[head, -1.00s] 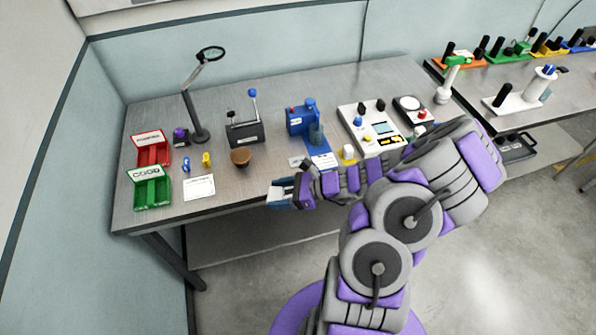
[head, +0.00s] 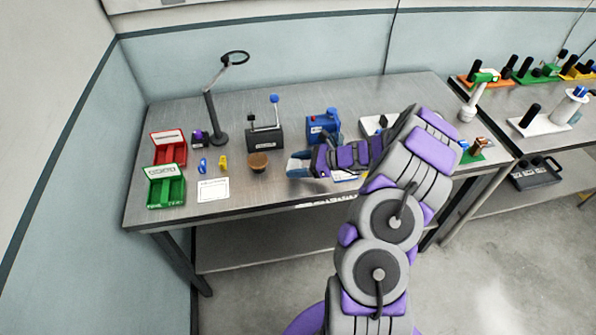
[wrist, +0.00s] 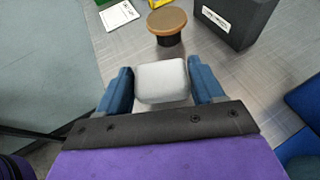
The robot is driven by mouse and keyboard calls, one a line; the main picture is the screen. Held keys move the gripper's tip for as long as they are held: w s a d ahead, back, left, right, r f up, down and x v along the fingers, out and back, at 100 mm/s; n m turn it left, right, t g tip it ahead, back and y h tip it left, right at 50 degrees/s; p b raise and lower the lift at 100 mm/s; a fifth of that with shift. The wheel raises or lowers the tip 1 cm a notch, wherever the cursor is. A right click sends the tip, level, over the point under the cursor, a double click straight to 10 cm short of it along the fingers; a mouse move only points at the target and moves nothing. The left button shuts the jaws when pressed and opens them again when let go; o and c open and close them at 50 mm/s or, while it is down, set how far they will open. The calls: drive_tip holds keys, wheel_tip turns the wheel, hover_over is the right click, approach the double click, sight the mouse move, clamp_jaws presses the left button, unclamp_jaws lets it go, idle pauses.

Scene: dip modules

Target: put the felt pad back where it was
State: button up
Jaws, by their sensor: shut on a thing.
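A pale grey, rounded block (wrist: 162,82), which looks like the felt pad, sits between the two blue fingers of my gripper (wrist: 162,88). The fingers are shut on its left and right sides. In the head view my gripper (head: 298,166) is over the front part of the workbench, just right of a brown-topped round pot (head: 258,162). The pot also shows ahead of the pad in the wrist view (wrist: 167,22), apart from it. My forearm hides part of the bench to the right. I cannot tell the pad's exact height above the bench.
A black lever press (head: 264,138) and a blue device (head: 323,126) stand behind. A white card (head: 213,189), small blue and yellow pieces, a red bin (head: 168,153) and a green bin (head: 166,190) lie left. Bare bench (head: 250,200) lies in front of the pot.

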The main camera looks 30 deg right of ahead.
drive_tip(key=shift+w+d, duration=0.25)
drive_tip(key=shift+w, duration=0.1)
wheel_tip(320, 180, down, 4)
drive_tip(key=shift+r+b, duration=0.1)
drive_tip(key=shift+b, duration=0.65)
drive_tip(key=shift+r, duration=0.1)
drive_tip(key=o, duration=1)
